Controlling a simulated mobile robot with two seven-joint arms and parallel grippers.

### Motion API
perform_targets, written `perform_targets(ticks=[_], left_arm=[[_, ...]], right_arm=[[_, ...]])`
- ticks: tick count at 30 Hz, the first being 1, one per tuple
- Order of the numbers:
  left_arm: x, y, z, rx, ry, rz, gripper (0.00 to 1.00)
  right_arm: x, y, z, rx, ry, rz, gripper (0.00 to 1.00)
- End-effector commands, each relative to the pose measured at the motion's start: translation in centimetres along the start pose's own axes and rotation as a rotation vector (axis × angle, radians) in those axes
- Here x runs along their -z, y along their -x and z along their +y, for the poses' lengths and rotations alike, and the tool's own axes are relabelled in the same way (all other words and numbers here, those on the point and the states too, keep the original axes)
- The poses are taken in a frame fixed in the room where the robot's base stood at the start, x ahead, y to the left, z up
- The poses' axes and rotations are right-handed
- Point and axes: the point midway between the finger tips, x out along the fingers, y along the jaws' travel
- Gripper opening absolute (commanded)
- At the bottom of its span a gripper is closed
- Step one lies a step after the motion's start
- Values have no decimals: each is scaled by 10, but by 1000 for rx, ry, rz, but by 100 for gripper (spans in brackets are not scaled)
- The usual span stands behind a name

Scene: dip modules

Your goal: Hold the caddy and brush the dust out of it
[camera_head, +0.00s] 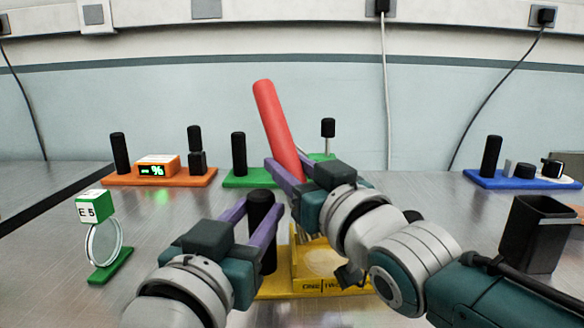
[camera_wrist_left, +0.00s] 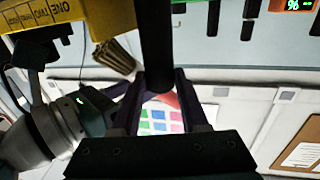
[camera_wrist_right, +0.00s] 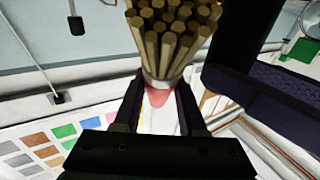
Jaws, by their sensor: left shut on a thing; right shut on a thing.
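The yellow caddy (camera_head: 315,288), lettered along its front, stands on the metal table, with a black upright post (camera_head: 262,235) at its left. My left gripper (camera_head: 262,205) is shut on this post, which also shows between its fingers in the left wrist view (camera_wrist_left: 155,45). A pale tan patch lies in the caddy's tray; I cannot tell how much is dust. My right gripper (camera_head: 288,178) is shut on the brush's red handle (camera_head: 272,115), which tilts up and left. The brush's tan bristles (camera_wrist_right: 170,35) point down at the caddy, mostly hidden by my right gripper in the head view.
A black open bin (camera_head: 535,235) stands at the right. A green-based ring stand with an E5 cube (camera_head: 95,206) is at the left. Orange (camera_head: 190,180), green (camera_head: 235,181) and blue (camera_head: 515,181) modules with black posts line the back. Bare table lies between.

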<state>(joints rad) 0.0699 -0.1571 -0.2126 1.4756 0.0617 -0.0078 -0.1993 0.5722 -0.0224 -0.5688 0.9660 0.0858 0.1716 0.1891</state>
Motion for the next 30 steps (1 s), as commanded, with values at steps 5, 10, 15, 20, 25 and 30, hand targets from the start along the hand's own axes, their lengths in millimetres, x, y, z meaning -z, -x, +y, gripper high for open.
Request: perform_targets(ticks=[5, 10, 15, 20, 25, 30], left_arm=[[-3, 1, 0, 0, -1, -7, 0], [-2, 0, 0, 1, -1, -6, 0], [-2, 0, -1, 1, -1, -6, 0], [-2, 0, -1, 1, -1, -5, 0], [-2, 0, -1, 2, -1, -5, 0], [-2, 0, -1, 2, -1, -5, 0]], right_arm=[[1, 8, 16, -1, 3, -1, 0], [2, 11, 22, -1, 2, -1, 0], [2, 16, 32, -2, 5, -2, 0], [4, 23, 46, -3, 5, -2, 0], [5, 27, 52, -1, 3, -1, 0], [5, 31, 60, -2, 6, -2, 0]])
